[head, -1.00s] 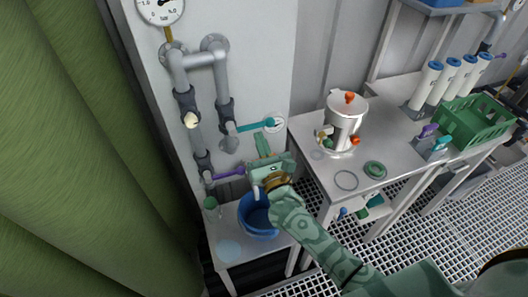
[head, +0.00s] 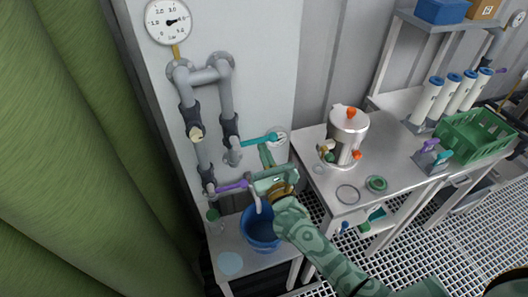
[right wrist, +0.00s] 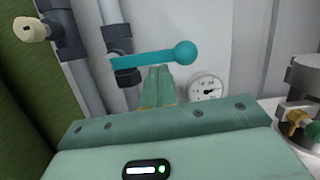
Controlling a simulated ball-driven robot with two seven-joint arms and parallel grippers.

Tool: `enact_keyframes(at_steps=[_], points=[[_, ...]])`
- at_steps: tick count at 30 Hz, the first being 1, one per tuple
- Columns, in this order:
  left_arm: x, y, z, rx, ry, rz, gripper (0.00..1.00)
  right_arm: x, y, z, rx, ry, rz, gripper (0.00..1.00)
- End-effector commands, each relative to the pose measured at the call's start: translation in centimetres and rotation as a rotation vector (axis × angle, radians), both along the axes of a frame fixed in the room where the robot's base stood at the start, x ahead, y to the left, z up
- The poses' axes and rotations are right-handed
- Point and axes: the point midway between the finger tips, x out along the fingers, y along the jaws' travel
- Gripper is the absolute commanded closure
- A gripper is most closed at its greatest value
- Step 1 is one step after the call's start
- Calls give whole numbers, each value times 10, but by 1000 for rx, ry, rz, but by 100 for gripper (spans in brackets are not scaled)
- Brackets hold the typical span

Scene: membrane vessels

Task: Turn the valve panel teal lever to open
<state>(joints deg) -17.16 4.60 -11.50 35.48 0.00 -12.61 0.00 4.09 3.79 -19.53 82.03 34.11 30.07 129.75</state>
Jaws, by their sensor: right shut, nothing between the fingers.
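The teal lever (head: 256,140) sticks out to the right from the right vertical pipe on the valve panel (head: 262,60). It lies nearly level, across the pipe, and ends in a round knob. It also shows in the right wrist view (right wrist: 152,58). My right gripper (head: 264,148) is shut and empty, its fingertips just below the lever near the knob end. In the right wrist view its closed fingers (right wrist: 158,72) point up at the lever's underside. I cannot tell whether they touch it. My left gripper is not in view.
A purple lever (head: 232,186) and a cream-knobbed valve (head: 196,132) are on the same pipework. A blue bucket (head: 262,236) stands below. A green curtain (head: 60,150) hangs at left.

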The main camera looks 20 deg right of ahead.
Motion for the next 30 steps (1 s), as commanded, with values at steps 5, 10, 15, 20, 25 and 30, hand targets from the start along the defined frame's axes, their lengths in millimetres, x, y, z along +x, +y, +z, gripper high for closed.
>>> enact_keyframes(at_steps=[5, 10, 15, 20, 25, 30], points=[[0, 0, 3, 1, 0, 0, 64, 0, -1, 4, -29, -3, -1, 100], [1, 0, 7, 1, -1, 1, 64, 1, -2, 7, -65, -5, 0, 100], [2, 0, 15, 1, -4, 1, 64, 1, -3, 14, -137, -9, 0, 100], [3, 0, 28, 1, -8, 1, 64, 1, -4, 24, -253, -14, 0, 100], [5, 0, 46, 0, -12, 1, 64, 1, -4, 37, -414, -19, 1, 100], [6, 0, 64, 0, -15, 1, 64, 1, -2, 49, -576, -24, 0, 100]])
